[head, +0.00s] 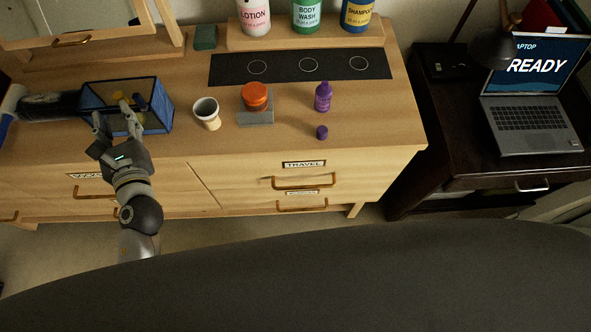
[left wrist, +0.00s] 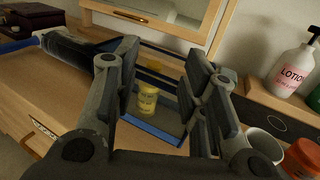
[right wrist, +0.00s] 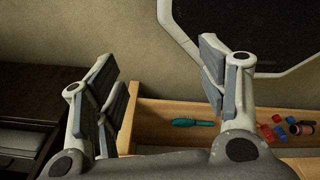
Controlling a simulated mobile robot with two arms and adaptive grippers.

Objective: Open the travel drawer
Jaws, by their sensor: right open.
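The travel drawer (head: 240,176) is in the upper right of the wooden dresser's front in the head view, below a TRAVEL label (head: 303,164). Its brass handle (head: 303,184) is clear of both grippers, and the drawer looks shut. My left gripper (head: 121,116) is at the blue-edged clear bag (head: 157,118) on the dresser top. In the left wrist view it is open (left wrist: 158,75), with a yellow can (left wrist: 147,98) visible between its fingers. My right gripper (right wrist: 158,68) is open and empty in the right wrist view, and out of the head view.
The dresser top holds a white cup (head: 207,113), an orange lidded jar (head: 255,97) and a purple bottle (head: 323,97). A dark desk with a laptop (head: 530,115) stands right. The right wrist view shows a wooden tray-like compartment (right wrist: 150,135) with a green brush (right wrist: 192,123).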

